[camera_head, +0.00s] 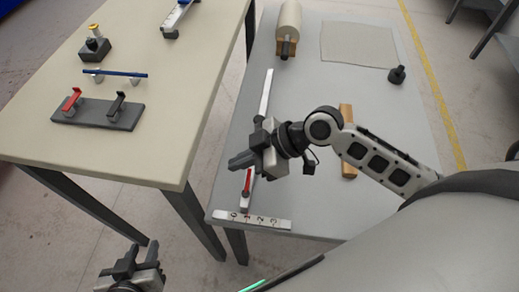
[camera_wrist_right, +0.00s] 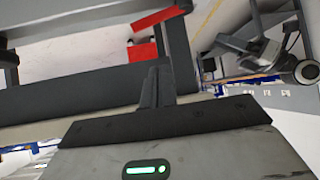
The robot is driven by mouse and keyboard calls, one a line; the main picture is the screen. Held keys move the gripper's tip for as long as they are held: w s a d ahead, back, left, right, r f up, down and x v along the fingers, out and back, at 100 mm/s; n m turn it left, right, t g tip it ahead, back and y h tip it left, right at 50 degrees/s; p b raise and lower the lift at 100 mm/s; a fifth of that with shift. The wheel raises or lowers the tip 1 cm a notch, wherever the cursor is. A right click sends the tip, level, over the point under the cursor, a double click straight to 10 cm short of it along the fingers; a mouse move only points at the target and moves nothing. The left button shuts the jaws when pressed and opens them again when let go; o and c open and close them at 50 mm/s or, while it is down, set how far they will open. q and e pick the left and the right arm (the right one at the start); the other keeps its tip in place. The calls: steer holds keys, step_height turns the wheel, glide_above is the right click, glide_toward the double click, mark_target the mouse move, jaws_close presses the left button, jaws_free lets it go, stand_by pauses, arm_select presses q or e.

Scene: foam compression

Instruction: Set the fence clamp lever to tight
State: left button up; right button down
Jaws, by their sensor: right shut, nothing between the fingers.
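The red lever (camera_head: 247,181) shows in the head view on the near end of the pale fence bar (camera_head: 266,93), just behind a scale strip (camera_head: 251,219) with printed numbers. My right gripper (camera_head: 241,161) is shut and empty, just above and behind the lever in the head view. Whether it touches the lever cannot be told. In the right wrist view, the closed fingers (camera_wrist_right: 155,88) point toward red parts (camera_wrist_right: 158,18), probably the lever, partly cut by a dark post. My left gripper (camera_head: 138,262) is open and empty at the bottom left, beside the tables.
The grey table also holds a roll (camera_head: 289,22), a flat sheet (camera_head: 357,45), a dark knob-like piece (camera_head: 396,75) and a wooden bar (camera_head: 347,118) behind my right arm. The beige table (camera_head: 165,105) at left holds a dark block with red and black hooks (camera_head: 98,113).

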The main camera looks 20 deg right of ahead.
mark_target(250, 174)
steer(key=shift+s+d+f, duration=0.1)
steer(key=shift+d+f, duration=0.2)
steer(key=shift+f, duration=0.3)
steer(key=shift+s+d+f, duration=0.15)
steer(key=shift+d+f, duration=0.1)
steer(key=shift+f, duration=0.3)
steer(key=shift+s+d+f, duration=0.1)
steer(key=shift+d+f, duration=0.2)
steer(key=shift+f, duration=0.3)
